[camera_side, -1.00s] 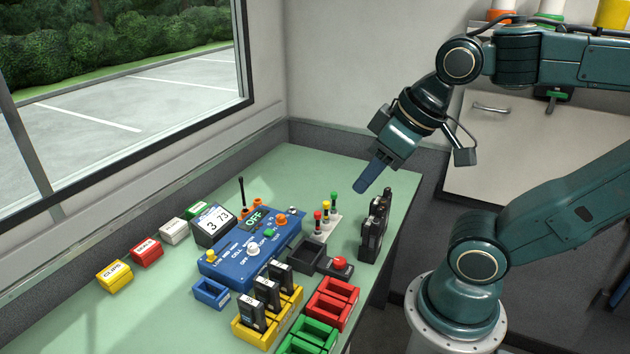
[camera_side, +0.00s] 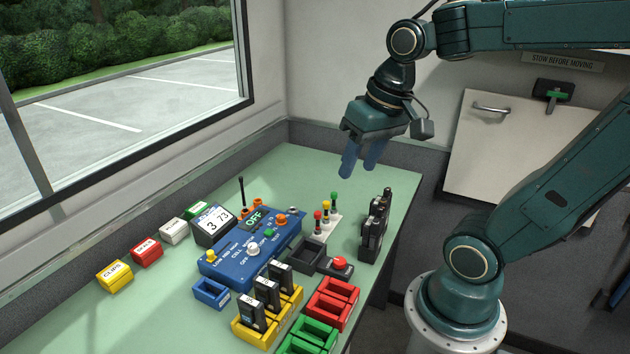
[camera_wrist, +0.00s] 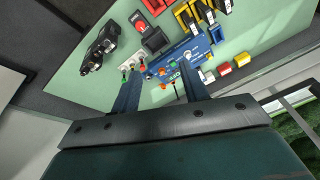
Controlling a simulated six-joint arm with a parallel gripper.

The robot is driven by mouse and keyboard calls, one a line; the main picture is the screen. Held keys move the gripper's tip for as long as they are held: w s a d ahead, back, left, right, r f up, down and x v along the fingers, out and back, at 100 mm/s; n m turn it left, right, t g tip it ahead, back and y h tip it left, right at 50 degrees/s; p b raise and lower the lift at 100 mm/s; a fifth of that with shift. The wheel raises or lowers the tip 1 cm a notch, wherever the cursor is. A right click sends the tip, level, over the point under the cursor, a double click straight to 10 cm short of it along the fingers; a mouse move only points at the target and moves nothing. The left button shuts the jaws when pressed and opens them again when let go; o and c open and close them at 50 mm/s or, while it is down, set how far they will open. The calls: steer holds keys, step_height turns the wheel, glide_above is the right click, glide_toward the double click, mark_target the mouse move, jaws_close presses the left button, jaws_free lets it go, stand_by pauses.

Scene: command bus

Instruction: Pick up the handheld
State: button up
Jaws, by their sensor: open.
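The handheld seems to be one of the black upright devices (camera_side: 373,228) standing close together near the right edge of the green table; I cannot tell how many there are. They also show at the upper left of the wrist view (camera_wrist: 102,46). My gripper (camera_side: 361,172) is open and empty, pointing down above the back of the table, above and a little left of the black devices. Its two blue fingers stand apart in the wrist view (camera_wrist: 156,88).
A blue tester box (camera_side: 250,250) reading OFF stands mid-table. A small stand with red, yellow and green tops (camera_side: 326,215) is left of the devices. A black tray (camera_side: 308,257), red button (camera_side: 340,263), yellow rack (camera_side: 268,315) and red bins (camera_side: 333,300) are in front. The back of the table is clear.

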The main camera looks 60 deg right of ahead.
steer(key=w+d+f+m+g+y, duration=0.2)
steer(key=d+f+m+g, duration=0.1)
steer(key=d+m, duration=0.55)
steer(key=m+y, duration=0.3)
steer(key=m, duration=0.2)
glide_toward(381, 210)
steer(key=v, duration=0.3)
steer(key=shift+d+r, duration=0.2)
steer(key=shift+r, duration=0.1)
steer(key=x, duration=0.8)
steer(key=shift+f, duration=0.3)
steer(key=shift+h, duration=0.3)
steer(key=shift+f, duration=0.15)
steer(key=shift+x, duration=2.5)
steer(key=shift+w+d, duration=0.1)
